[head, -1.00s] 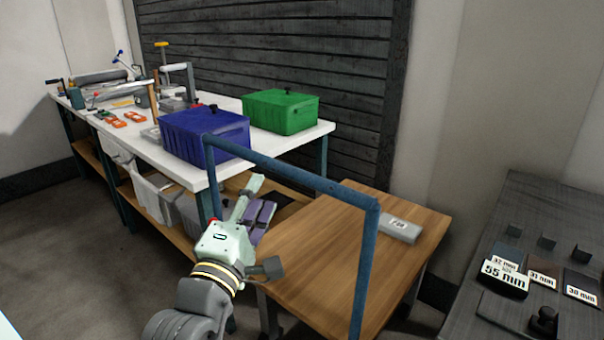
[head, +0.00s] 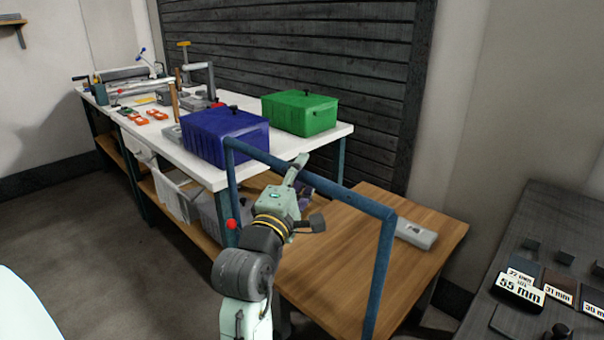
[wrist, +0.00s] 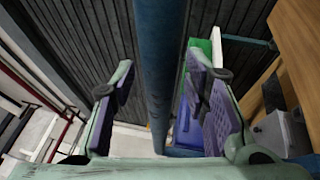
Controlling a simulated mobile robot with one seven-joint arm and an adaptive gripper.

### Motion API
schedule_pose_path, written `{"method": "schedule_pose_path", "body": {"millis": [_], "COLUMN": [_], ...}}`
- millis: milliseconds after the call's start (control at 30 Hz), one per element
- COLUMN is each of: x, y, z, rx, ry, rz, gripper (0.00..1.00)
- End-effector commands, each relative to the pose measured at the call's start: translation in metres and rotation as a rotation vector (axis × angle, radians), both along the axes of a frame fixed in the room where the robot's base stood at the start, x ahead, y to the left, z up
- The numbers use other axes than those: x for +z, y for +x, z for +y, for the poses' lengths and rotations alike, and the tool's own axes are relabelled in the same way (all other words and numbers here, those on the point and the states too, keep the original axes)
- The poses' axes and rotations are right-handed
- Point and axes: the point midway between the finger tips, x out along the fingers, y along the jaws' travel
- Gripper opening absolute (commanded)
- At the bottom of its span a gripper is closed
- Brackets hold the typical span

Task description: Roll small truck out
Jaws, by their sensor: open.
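The small truck has a wooden deck (head: 350,265) and a blue tubular push handle (head: 340,194) in the head view. It stands at the right end of the white workbench. My gripper (head: 298,180) is at the handle's top bar, its purple-padded fingers partly hidden. In the wrist view, my gripper (wrist: 160,90) is open, with one finger on each side of a blue handle tube (wrist: 158,60). Gaps show between the tube and both pads, so it is not clamped. The truck's wheels are not clearly visible.
A grey labelled block (head: 415,234) lies on the deck. The white workbench (head: 150,145) carries a blue bin (head: 222,135), a green bin (head: 300,113) and tools. A dark table (head: 560,240) with size-labelled blocks stands close on the right. Open floor (head: 70,210) lies at left.

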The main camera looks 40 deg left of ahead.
Motion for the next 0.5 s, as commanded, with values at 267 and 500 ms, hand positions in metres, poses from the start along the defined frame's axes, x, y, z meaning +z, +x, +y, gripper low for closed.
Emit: {"method": "schedule_pose_path", "body": {"millis": [267,500], "x": [0.0001,0.0001], "y": [-0.0002,-0.0004], "z": [-0.0002,-0.0001], "rx": [0.0,0.0], "ry": [0.0,0.0], "rz": [-0.001,-0.001], "gripper": [0.34,0.18]}}
